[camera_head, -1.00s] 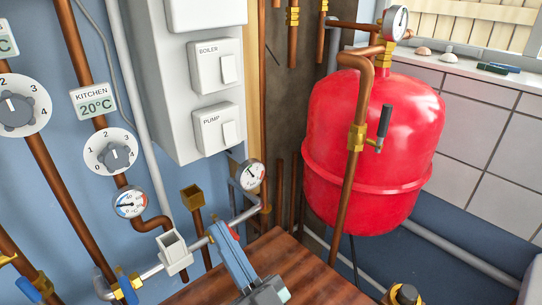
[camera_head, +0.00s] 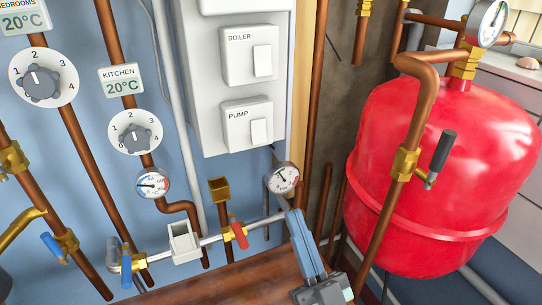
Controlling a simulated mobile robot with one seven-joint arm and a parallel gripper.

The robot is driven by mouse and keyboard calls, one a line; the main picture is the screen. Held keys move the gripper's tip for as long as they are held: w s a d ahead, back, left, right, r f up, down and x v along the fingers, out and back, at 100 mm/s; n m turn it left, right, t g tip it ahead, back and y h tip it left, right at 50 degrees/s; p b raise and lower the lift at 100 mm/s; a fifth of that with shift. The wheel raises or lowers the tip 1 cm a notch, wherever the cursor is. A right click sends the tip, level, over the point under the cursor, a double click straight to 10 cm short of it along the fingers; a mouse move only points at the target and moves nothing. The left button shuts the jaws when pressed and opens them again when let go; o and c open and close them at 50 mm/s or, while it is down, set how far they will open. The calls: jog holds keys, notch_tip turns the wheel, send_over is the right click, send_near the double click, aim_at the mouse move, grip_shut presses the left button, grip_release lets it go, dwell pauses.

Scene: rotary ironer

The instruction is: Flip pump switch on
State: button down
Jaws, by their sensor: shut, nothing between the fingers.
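The pump switch (camera_head: 250,126) is a white square plate labelled PUMP with a white rocker (camera_head: 260,132) on its right side. It sits low on the white wall box, below the boiler switch (camera_head: 252,55). I cannot tell the rocker's on or off position from this view. My gripper (camera_head: 294,214) is a blue-grey finger shape with a grey base, rising from the bottom edge. Its fingers are shut and empty. Its tip is below and right of the pump switch, clearly apart from it in the picture, overlapping the area below the small gauge.
A red tank (camera_head: 445,180) and a copper pipe with a black-handled valve (camera_head: 440,155) stand to the right. The small gauge (camera_head: 282,178) and red-handled valve (camera_head: 238,232) are near my gripper. Thermostat dials (camera_head: 135,132) and pipes fill the left. A wooden surface (camera_head: 225,285) lies below.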

send_near(260, 134)
notch_tip(260, 134, up, 4)
jog(key=w, duration=0.1)
jog(key=w+a, duration=0.1)
jog(key=w, duration=0.1)
jog(key=shift+w+a+f+b, duration=0.1)
jog(key=shift+a+f+b, duration=0.1)
jog(key=shift+a+b, duration=0.1)
jog(key=shift+w+a, duration=0.15)
jog(key=shift+w, duration=0.3)
